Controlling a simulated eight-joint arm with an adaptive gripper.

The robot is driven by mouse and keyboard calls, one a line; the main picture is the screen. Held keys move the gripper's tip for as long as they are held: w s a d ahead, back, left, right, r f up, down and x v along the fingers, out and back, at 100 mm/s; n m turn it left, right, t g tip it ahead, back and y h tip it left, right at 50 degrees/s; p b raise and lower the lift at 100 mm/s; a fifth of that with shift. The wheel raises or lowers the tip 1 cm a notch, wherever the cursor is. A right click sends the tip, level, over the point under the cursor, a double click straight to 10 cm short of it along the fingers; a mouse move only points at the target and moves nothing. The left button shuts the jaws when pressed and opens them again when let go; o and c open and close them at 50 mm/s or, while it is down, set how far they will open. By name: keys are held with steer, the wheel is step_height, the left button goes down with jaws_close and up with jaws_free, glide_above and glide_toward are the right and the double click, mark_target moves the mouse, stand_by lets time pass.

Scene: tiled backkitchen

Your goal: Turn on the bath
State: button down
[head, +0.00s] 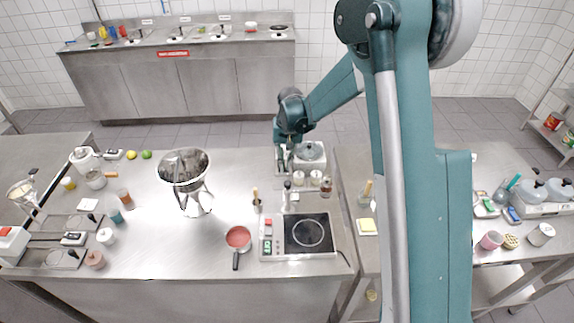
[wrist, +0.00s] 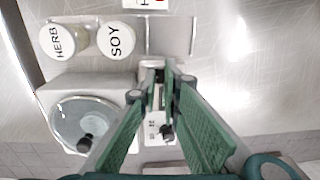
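A white unit with a round lid, which looks like the bath (head: 318,166), stands at the back of the middle steel table. The wrist view shows the bath (wrist: 50,95) at left, with a clear round lid (wrist: 75,122) and black lid knob. A narrow white part with small markings and a black knob (wrist: 166,132) shows between my fingers. My gripper (head: 284,164) is at the left side of the bath, pointing down. In the wrist view my gripper (wrist: 162,78) has its green fingers apart with nothing clearly held. Whether a fingertip touches the unit I cannot tell.
HERB (wrist: 57,41) and SOY (wrist: 115,40) jars stand close in front of the bath. A hot plate (head: 307,233), a red pan (head: 238,237) and a funnel-like vessel on a stand (head: 184,168) share the table. Bare steel lies between that vessel and my gripper.

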steer(key=shift+s+a+f, duration=0.15)
steer(key=shift+a, duration=0.3)
steer(key=shift+a, duration=0.1)
steer(key=d+r+p, duration=0.1)
steer(key=d+r, duration=0.2)
steer(key=r, duration=1.1)
steer(key=shift+d+r, duration=0.1)
